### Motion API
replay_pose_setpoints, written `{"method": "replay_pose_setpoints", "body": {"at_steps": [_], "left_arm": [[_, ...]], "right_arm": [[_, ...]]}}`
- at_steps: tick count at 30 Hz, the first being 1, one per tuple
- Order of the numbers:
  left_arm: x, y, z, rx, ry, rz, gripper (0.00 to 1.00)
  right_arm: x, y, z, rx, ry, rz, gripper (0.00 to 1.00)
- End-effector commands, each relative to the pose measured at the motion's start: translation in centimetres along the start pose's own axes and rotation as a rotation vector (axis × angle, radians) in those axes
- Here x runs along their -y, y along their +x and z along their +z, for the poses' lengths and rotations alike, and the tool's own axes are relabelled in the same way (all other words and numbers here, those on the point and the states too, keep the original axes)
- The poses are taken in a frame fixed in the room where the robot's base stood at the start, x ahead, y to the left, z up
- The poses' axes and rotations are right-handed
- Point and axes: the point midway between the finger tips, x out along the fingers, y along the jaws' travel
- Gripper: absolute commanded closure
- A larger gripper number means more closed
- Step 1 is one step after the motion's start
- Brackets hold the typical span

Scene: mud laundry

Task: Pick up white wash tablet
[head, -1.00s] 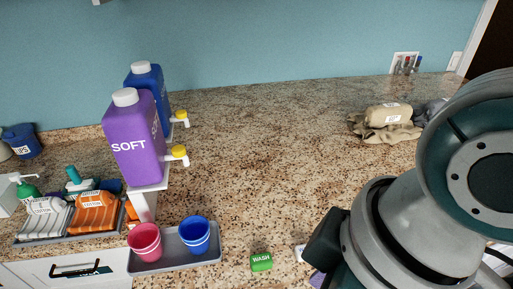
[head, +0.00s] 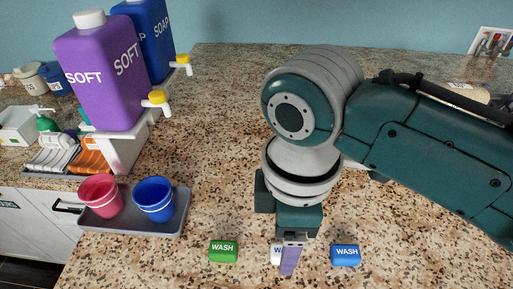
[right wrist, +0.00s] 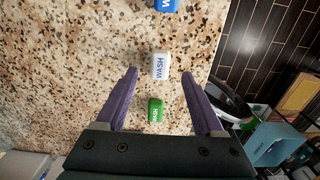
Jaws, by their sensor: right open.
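The white wash tablet (right wrist: 160,66) lies on the speckled counter in the right wrist view, between and just beyond my right gripper's fingertips. In the head view, the white wash tablet (head: 275,252) is mostly hidden behind a purple finger of my right gripper (head: 289,262). My right gripper (right wrist: 158,72) is open, with nothing between its fingers touching them that I can see. A green wash tablet (head: 223,251) lies to the left and a blue wash tablet (head: 346,255) to the right. The green tablet (right wrist: 155,110) also shows between the fingers in the wrist view. My left gripper is out of view.
A grey tray (head: 134,226) with a pink cup (head: 101,197) and a blue cup (head: 153,200) stands to the left. Purple (head: 104,75) and blue (head: 155,40) dispensers stand behind it. The counter's edge (right wrist: 222,50) lies right of the tablets in the wrist view.

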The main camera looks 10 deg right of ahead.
Motion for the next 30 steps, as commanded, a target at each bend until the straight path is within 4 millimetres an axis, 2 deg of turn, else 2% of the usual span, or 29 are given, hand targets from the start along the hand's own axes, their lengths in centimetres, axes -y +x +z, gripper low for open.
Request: {"method": "replay_pose_setpoints", "body": {"at_steps": [3,6,14,30], "left_arm": [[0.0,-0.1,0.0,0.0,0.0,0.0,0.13],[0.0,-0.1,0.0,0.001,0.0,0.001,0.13],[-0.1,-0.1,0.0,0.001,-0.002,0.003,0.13],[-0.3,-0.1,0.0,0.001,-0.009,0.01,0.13]], "right_arm": [[0.1,1.8,0.1,0.001,0.001,-0.002,0.3],[0.1,2.7,0.1,0.0,0.0,0.0,0.3],[0.1,3.0,0.1,-0.001,-0.001,0.002,0.3],[0.1,2.9,0.1,-0.001,0.0,0.002,0.9]]}}
